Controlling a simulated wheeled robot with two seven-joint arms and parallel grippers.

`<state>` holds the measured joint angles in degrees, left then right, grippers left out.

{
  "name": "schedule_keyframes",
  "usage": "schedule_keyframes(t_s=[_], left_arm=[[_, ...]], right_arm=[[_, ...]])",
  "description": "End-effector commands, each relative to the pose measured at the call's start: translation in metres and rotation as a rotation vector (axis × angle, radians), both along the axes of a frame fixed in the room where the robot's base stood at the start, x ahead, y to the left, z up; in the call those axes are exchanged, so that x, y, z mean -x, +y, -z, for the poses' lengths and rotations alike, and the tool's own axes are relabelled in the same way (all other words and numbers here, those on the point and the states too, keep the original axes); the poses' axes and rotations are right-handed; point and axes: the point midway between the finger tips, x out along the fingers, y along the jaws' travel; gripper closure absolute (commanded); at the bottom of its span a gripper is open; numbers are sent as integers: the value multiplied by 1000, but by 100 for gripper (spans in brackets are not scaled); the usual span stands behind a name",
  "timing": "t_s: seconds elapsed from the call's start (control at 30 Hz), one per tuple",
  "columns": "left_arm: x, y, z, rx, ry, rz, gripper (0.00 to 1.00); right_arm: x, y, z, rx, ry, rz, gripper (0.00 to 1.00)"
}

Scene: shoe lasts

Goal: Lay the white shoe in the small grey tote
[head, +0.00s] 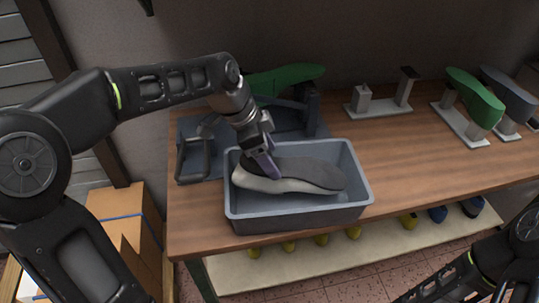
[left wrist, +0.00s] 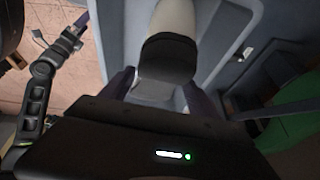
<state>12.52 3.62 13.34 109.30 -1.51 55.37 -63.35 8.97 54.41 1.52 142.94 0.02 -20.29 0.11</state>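The white shoe (head: 262,183), with a dark upper face, lies inside the small grey tote (head: 293,216) on the wooden bench. My left gripper (head: 264,162) reaches down into the tote at the shoe's left end. In the left wrist view the shoe (left wrist: 170,50) shows between the two spread fingers (left wrist: 158,88), with a gap beside the left finger, so the gripper looks open. Part of the shoe's left end is hidden behind the fingers. My right arm is at the lower right of the head view; what looks like its purple fingertip (left wrist: 72,34) shows in the left wrist view.
Behind the tote is a grey stand (head: 312,112) with a green last (head: 290,78). An empty stand (head: 380,107) and more lasts (head: 474,98) stand to the right. Bench is clear right of the tote. A lower shelf (head: 380,245) holds several yellow and blue items. Cardboard boxes (head: 118,205) are at left.

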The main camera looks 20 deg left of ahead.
Motion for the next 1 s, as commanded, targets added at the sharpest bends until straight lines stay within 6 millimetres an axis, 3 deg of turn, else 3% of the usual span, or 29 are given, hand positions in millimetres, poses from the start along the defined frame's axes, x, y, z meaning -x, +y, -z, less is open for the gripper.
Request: schedule_keyframes(t_s=[0.2, 0.57, 1.0], left_arm=[[0, 0, 0, 0, 1, 0, 11], [1, 2, -3, -1, 0, 0, 11], [13, 23, -62, -1, -2, -1, 11]], right_arm=[[0, 0, 0, 0, 0, 0, 0], [0, 0, 1, 0, 0, 0, 0], [-1, 0, 7, -2, -3, -1, 0]])
